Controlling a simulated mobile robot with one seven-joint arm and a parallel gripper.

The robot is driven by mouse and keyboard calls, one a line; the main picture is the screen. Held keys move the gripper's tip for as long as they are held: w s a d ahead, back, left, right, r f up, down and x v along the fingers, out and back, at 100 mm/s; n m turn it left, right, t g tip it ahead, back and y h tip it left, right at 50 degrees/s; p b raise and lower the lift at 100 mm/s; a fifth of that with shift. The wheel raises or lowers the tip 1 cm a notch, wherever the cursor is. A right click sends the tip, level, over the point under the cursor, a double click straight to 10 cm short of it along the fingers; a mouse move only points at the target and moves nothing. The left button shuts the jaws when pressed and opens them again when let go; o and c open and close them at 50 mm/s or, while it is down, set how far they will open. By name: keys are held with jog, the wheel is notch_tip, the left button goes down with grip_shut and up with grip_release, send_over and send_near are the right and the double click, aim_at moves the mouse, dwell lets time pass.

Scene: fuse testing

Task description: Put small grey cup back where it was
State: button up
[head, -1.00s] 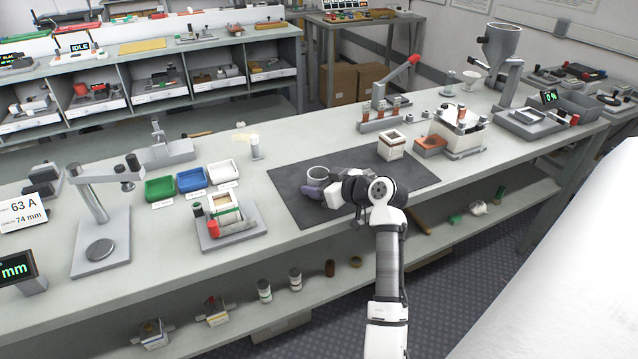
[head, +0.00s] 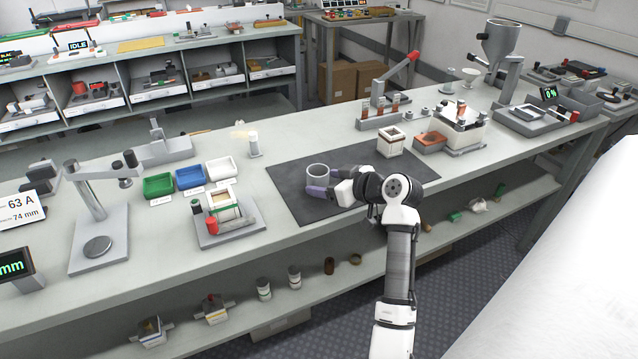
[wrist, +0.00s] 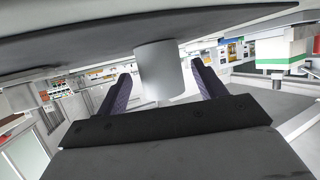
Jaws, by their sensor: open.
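The small grey cup (head: 318,172) stands upright on the dark mat (head: 287,200) on the bench. My gripper (head: 325,188) is low over the mat at the cup's near right side. Its purple-padded fingers are open, and one shows in front of the cup in the head view. In the wrist view the cup (wrist: 158,70) sits just beyond and between the two open fingers of my gripper (wrist: 160,88), with a gap on both sides. Whether a finger touches it I cannot tell.
A white box-like block (head: 391,143) stands on the mat's far right. Green (head: 158,186), blue (head: 190,178) and white (head: 220,168) trays lie to the left, beside a fixture (head: 229,220). A rack of tubes (head: 380,116) stands behind. The mat's left part is clear.

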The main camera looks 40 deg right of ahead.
jog(key=b+v, duration=0.1)
jog(key=v, duration=0.7)
jog(key=shift+s+r, duration=0.15)
jog(key=shift+s, duration=0.15)
